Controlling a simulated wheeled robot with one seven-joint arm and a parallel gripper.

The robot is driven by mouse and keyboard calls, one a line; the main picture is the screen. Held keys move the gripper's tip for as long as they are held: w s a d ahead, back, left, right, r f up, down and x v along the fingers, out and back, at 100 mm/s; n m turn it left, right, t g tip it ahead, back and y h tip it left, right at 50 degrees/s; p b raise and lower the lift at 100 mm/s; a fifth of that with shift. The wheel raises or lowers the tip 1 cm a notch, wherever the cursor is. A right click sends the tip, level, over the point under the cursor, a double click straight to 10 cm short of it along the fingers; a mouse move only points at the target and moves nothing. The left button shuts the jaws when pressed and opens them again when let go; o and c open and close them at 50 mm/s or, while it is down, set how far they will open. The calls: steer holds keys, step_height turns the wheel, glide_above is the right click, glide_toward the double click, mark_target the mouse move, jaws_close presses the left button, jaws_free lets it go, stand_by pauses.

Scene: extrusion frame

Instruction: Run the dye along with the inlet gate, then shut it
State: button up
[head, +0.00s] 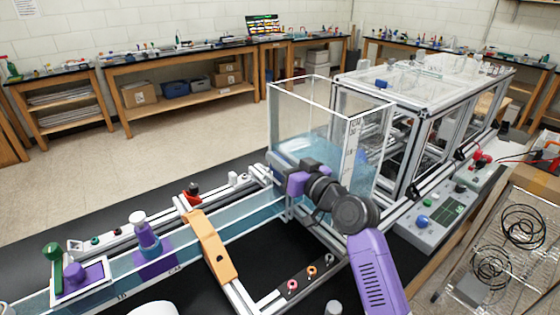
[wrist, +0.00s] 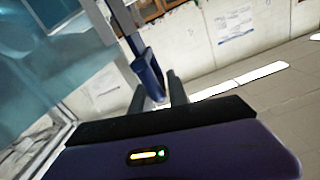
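A clear-walled water channel (head: 240,223) runs from the lower left to a tall glass tank (head: 375,125) with water low in it. My gripper (head: 290,184) is at the channel's tank end, where the inlet would be. In the wrist view, its two dark fingers (wrist: 158,92) stand on either side of a blue looped handle (wrist: 148,66) on a thin upright rod. I cannot tell whether they press on it. The gate plate is not clear to see. A purple holder with a white-capped bottle (head: 146,237) sits on the channel; dye in the water is not visible.
An orange bracket (head: 211,248) spans the channel. A green-handled purple fixture (head: 73,274) is at far left. A control box (head: 437,214) and wire rack (head: 500,255) stand at right. Small knobs (head: 311,271) line the front rail. Open floor lies behind.

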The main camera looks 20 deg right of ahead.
steer(key=shift+o, duration=1.4)
steer(key=shift+a, duration=0.15)
steer(key=shift+s, duration=0.1)
steer(key=shift+s+d, duration=0.3)
steer(key=b+v, duration=0.2)
steer(key=v, duration=0.5)
steer(key=shift+a, duration=0.1)
stand_by(5.2)
